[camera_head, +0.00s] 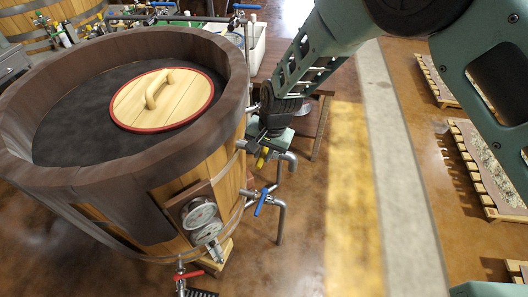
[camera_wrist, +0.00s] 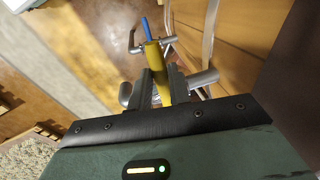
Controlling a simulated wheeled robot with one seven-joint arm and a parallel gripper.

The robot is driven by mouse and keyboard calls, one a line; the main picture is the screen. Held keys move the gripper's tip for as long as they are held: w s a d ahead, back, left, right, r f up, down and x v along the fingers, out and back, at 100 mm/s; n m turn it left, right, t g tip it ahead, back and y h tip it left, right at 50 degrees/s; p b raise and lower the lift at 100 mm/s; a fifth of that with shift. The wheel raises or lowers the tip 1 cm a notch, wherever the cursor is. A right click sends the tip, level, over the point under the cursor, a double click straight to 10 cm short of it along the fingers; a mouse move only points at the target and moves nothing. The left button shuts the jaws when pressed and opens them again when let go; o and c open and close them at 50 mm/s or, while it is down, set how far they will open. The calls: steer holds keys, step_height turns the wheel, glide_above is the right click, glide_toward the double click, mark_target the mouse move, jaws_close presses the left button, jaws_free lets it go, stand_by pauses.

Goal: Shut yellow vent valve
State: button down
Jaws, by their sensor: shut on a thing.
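The yellow vent valve handle (camera_wrist: 154,56) shows in the wrist view between the two dark fingers of my gripper (camera_wrist: 160,82). The fingers are shut on it. A grey metal pipe (camera_wrist: 203,79) runs beside the fingers. In the head view a small part of the yellow handle (camera_head: 262,159) shows below my gripper (camera_head: 264,146), at the right side of the wooden vat (camera_head: 225,167). My gripper and wrist hide most of the valve body there.
A blue-handled valve (camera_head: 264,201) sits on a lower pipe and a red-handled valve (camera_head: 189,275) near the vat's foot. A round gauge (camera_head: 200,214) is on the vat's front. A wooden lid (camera_head: 163,99) lies on top. Open floor with a yellow strip (camera_head: 352,200) is at right.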

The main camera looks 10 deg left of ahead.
steer(key=shift+a+r, duration=0.1)
steer(key=c, duration=1.3)
jaws_free()
steer(key=d+r+b, duration=0.2)
steer(key=d+r, duration=0.1)
steer(key=r, duration=1.4)
steer(key=shift+s+d, duration=0.2)
steer(key=shift+s, duration=0.1)
steer(key=s+d+r+n, duration=0.2)
steer(key=s+d+n, duration=0.3)
steer(key=s+d, duration=0.4)
steer(key=s+d+r+n+h, duration=0.1)
steer(key=s+d+n, duration=0.3)
steer(key=s+d, duration=0.5)
steer(key=s, duration=0.6)
steer(key=shift+s+d+r+n+h, duration=0.15)
steer(key=shift+r+n+h, duration=0.15)
steer(key=shift+r+n, duration=0.1)
